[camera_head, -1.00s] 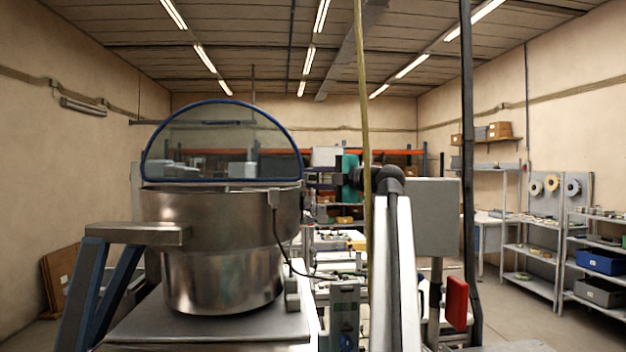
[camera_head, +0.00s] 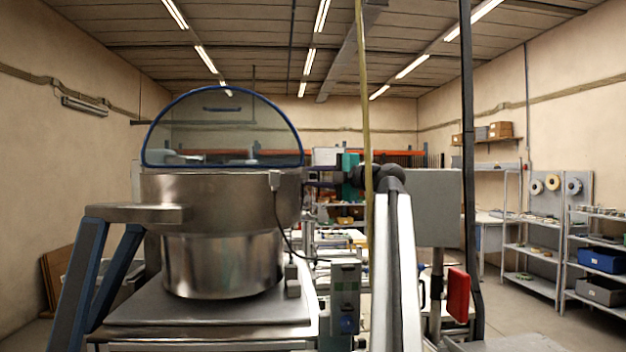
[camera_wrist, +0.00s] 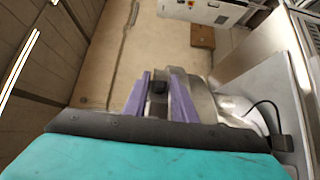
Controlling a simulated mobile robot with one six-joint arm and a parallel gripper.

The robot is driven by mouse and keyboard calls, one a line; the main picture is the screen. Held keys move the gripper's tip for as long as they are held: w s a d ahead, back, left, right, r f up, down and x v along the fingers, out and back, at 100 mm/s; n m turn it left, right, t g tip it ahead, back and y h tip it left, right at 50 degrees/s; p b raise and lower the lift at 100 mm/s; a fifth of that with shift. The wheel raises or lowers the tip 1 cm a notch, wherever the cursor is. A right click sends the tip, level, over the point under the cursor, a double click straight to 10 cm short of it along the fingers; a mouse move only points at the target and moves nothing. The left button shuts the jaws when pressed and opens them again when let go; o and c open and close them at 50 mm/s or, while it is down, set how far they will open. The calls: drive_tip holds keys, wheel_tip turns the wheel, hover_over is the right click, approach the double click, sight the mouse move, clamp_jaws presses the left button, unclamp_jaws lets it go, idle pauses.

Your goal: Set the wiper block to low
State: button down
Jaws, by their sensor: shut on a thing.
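In the wrist view my gripper (camera_wrist: 160,78) has its two purple fingers closed around a small dark piece (camera_wrist: 158,88). I cannot tell whether this piece belongs to the wiper block; no block or low marking can be made out. A shiny metal surface lies just right of the fingers. In the head view my gripper (camera_head: 318,184) is small, at the right rim of the steel bowl (camera_head: 222,265), partly hidden by the bowl. The bowl stands on a grey plate (camera_head: 205,312); its inside is not visible.
A clear blue-rimmed guard (camera_head: 222,135) stands above the bowl. A control box (camera_head: 345,300) with a cable is right of the bowl. A yellowish pole (camera_head: 366,120) and a dark post (camera_head: 468,150) rise nearby. Shelves (camera_head: 530,250) line the right wall.

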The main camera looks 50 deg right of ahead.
drive_tip(key=shift+f, duration=0.3)
drive_tip(key=c, duration=1.7)
unclamp_jaws()
drive_tip(key=shift+s, duration=0.15)
drive_tip(key=s+b, duration=0.1)
drive_tip(key=s, duration=0.3)
drive_tip(key=s+b, duration=0.1)
drive_tip(key=s, duration=0.4)
drive_tip(key=s+d+b, duration=0.1)
drive_tip(key=s, duration=0.3)
drive_tip(key=shift+s+d+r, duration=0.1)
drive_tip(key=shift+s, duration=0.15)
